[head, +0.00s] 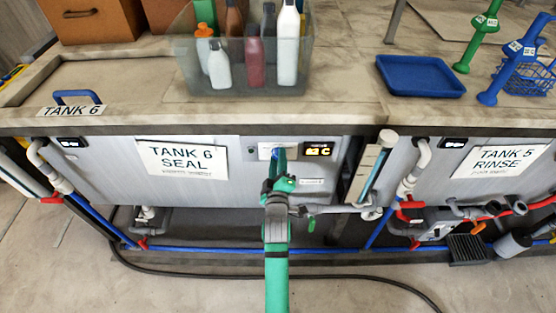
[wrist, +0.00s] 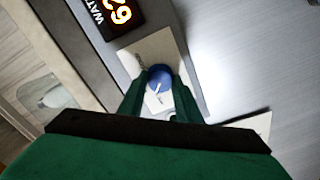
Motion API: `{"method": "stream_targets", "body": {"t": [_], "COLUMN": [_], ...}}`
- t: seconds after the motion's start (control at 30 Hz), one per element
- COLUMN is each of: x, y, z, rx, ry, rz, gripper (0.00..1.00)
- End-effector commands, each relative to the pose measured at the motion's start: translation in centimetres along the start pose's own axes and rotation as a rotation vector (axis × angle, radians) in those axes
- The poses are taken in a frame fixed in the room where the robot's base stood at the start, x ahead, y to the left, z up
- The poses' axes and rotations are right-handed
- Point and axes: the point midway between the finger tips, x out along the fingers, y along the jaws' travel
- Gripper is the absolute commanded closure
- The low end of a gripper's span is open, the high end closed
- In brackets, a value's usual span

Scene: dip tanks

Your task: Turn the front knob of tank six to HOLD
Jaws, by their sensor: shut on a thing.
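The front of tank six (head: 100,180) is a grey panel with a "TANK 6 SEAL" sign (head: 182,159). Its front knob (wrist: 159,78) is blue with a white pointer line and sits on a pale plate (wrist: 150,52); it also shows small in the head view (head: 277,153). My green gripper (wrist: 158,92) is at the knob, with one finger on each side, shut on it. In the head view my gripper (head: 279,170) covers the lower part of the plate. The plate's lettering is too small or hidden to read, so I cannot tell which mark the pointer faces.
A lit display (head: 318,150) is right of the knob. A sight tube (head: 374,163) and pipes (head: 408,170) stand further right. A clear bin of bottles (head: 247,68) and a blue tray (head: 420,76) rest on the ledge above. A black hose (head: 200,272) lies on the floor.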

Motion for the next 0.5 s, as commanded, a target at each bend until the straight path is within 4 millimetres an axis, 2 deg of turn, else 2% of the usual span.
{"method": "stream_targets", "body": {"t": [0.2, 0.5], "x": [-0.04, -0.04], "y": [-0.11, -0.12], "z": [0.16, 0.17], "rx": [-0.158, -0.288], "ry": [-0.008, -0.012], "rz": [0.003, 0.007], "gripper": [0.92, 0.92]}}
